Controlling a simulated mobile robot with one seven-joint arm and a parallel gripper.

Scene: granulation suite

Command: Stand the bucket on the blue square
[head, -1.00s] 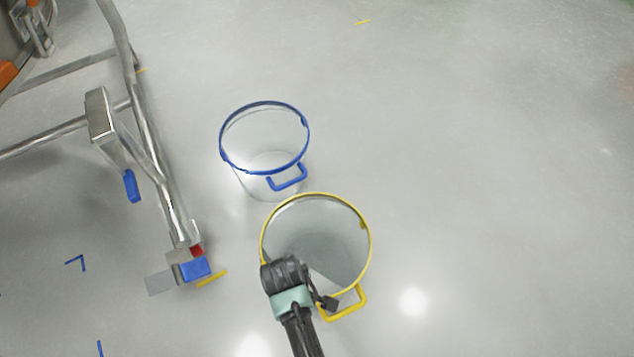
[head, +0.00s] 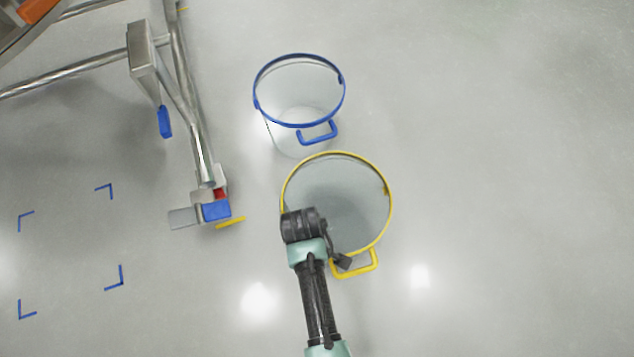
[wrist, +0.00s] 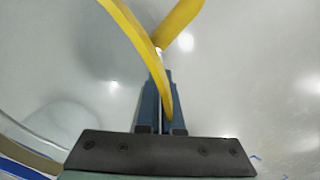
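The yellow-rimmed bucket (head: 350,200) is pale grey, upright and open at the top, with a yellow handle at its lower right. My gripper (wrist: 160,112) is shut on its yellow rim (wrist: 140,35) in the wrist view. In the head view my arm's end covers the rim's lower left, and the fingertips are hidden. The rim looks larger than that of the other bucket; whether its base is off the floor is hard to tell. The blue square (head: 70,250) is marked by corner brackets on the floor at the lower left. It looks empty.
A blue-rimmed bucket (head: 299,92) stands just beyond the yellow one. A steel frame on castors (head: 195,120) stands at the upper left, its blue castor part (head: 216,210) between the bucket and the square. The floor on the right is clear.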

